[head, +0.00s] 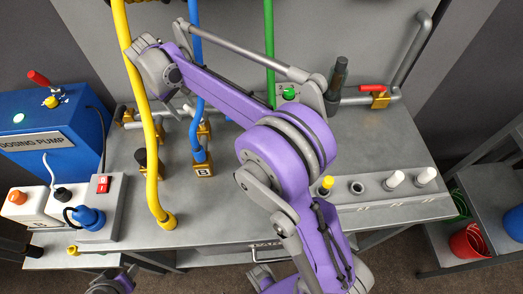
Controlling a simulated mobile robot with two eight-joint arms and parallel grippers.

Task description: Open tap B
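The label B (203,172) sits on a brass block at the lower end of the blue hose (196,60). A brass fitting (204,130) shows on the pipe just behind it; I cannot make out a handle on it. My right arm, purple and grey, crosses the middle of the view and reaches to the upper left. Its grey wrist end and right gripper (160,70) are above the pipe, between the yellow and blue hoses; the fingers are not clear. Part of my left arm shows at the bottom left edge, with its gripper not clearly visible.
A yellow hose (140,90) stands left of the blue one, a green hose (269,40) to the right. A red-handled valve (375,90) is on the right pipe. The blue dosing pump (50,125) is at left. Grey bench (225,215) is clear in front of B.

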